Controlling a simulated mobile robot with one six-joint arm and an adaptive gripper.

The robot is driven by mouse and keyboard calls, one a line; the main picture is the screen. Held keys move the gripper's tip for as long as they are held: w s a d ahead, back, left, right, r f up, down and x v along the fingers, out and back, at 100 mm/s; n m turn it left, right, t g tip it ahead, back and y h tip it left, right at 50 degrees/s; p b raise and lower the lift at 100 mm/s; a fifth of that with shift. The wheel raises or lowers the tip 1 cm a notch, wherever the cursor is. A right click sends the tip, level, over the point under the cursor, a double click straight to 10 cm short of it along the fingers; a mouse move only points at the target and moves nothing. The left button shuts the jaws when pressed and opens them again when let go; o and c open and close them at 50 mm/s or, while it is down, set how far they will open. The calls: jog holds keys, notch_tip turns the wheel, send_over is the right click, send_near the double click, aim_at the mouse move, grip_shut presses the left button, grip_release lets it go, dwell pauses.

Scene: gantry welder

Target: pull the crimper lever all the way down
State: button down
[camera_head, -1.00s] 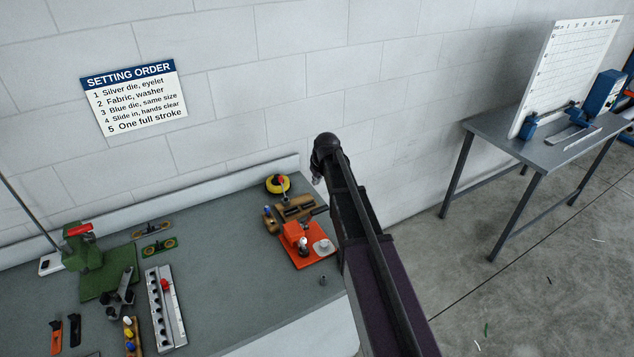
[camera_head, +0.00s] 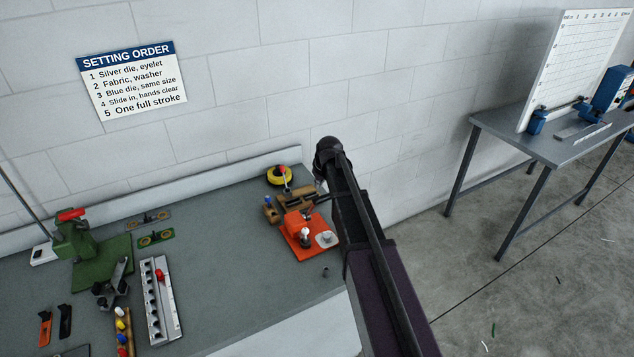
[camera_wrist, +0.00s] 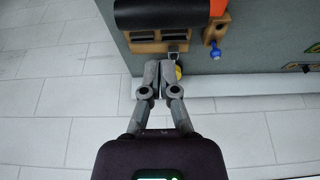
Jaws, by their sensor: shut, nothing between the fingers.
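A green bench press with a red-gripped handle (camera_head: 72,214) stands at the left of the bench in the head view. An orange device (camera_head: 297,222) stands at the bench's right end; a dark bar (camera_head: 318,198) runs from near it towards my arm. I cannot tell for certain which is the crimper lever. A thick black cylinder (camera_wrist: 168,13), perhaps a lever grip, crosses the top of the wrist view. My gripper (camera_wrist: 158,78) is shut and empty, short of this cylinder in the picture. In the head view my arm hides part of the bench's right end.
A wooden block with slots (camera_wrist: 185,38) and a blue-ended tool (camera_wrist: 215,52) lie beyond my fingers. A yellow round thing (camera_head: 279,175) sits near the wall. A metal die rack (camera_head: 160,300) stands mid-left. A grey side table (camera_head: 548,146) is at right. Bare bench lies mid-bench.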

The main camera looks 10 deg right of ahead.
jog(key=shift+s+d+f+b, duration=0.3)
jog(key=shift+s+f, duration=0.2)
jog(key=shift+s, duration=0.2)
jog(key=shift+d, duration=0.1)
